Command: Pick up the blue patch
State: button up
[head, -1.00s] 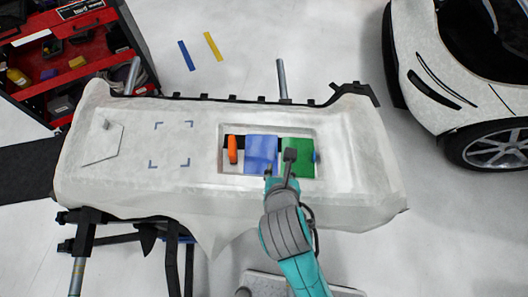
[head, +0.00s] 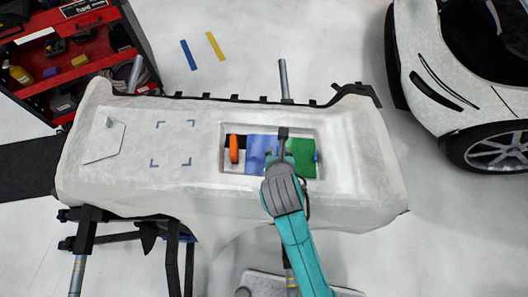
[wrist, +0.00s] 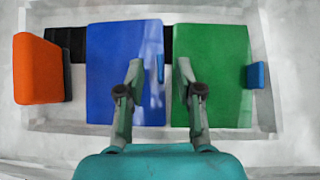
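The blue patch (head: 257,146) lies flat in the recess of the white panel, left of the green patch (head: 303,152). In the wrist view the blue patch (wrist: 107,62) has a small blue tab (wrist: 160,68) by its right edge. My gripper (wrist: 159,66) is open, with its left finger over the blue patch and its right finger over the left edge of the green patch (wrist: 222,75). The blue tab shows between the fingertips. I cannot tell how high the fingertips are. In the head view my gripper (head: 282,134) partly hides the seam between the patches.
An orange object (head: 234,149) stands in the recess left of the blue patch; it also shows in the wrist view (wrist: 38,70). A second blue tab (wrist: 258,75) is by the green patch's right edge. The recess walls surround these things. The left part of the panel (head: 215,110) is clear.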

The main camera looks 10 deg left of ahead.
jog(key=shift+w+f, duration=0.35)
grip_shut()
jog(key=shift+r, duration=0.1)
notch_tip(320, 180, up, 10)
dwell(0.5)
